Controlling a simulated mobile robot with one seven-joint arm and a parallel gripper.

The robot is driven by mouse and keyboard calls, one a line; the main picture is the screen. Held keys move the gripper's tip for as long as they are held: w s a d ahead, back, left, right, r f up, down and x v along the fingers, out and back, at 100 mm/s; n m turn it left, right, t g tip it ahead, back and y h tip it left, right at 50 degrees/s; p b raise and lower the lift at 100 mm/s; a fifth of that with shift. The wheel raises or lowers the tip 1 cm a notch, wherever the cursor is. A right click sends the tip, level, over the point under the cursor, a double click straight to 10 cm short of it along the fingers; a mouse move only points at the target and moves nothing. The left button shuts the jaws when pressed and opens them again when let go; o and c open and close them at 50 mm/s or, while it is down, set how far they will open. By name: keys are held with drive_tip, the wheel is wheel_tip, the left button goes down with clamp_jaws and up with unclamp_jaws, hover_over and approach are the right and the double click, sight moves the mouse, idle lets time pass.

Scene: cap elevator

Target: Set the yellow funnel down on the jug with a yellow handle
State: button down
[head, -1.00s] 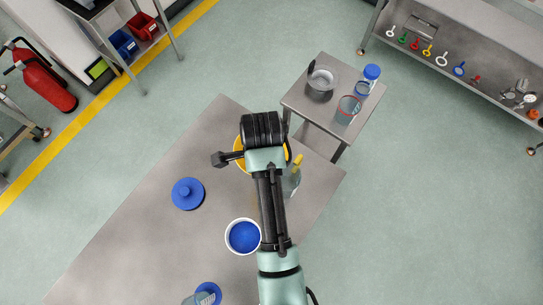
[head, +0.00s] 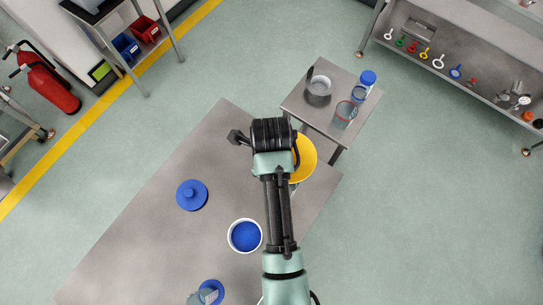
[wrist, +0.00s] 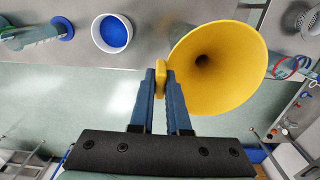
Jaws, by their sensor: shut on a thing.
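The yellow funnel (head: 304,160) is wide-mouthed and partly hidden by my arm in the head view. In the wrist view the funnel (wrist: 217,67) is to the right of my fingers, and I look into its cone. My gripper (wrist: 161,78) is shut on the funnel's tab at its rim. The jug with a yellow handle is almost wholly hidden; a sliver of clear jug (head: 293,189) shows just below the funnel in the head view. I cannot tell whether funnel and jug touch.
A side table (head: 312,115) holds a metal strainer (head: 319,86), a red-rimmed beaker (head: 344,113) and a blue-capped jar (head: 367,78).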

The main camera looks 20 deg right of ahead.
wheel_tip(320, 180, down, 7)
drive_tip(key=b, duration=0.3)
drive_tip(key=shift+r+b, duration=0.2)
drive_tip(key=shift+b, duration=0.1)
drive_tip(key=shift+r+p, duration=0.1)
drive_tip(key=shift+p, duration=0.75)
idle(1.3)
drive_tip(key=shift+f+b, duration=1.35)
drive_tip(key=shift+f, duration=0.85)
idle(0.7)
drive_tip(key=shift+f+b, duration=1.4)
drive_tip(key=shift+f, duration=1.05)
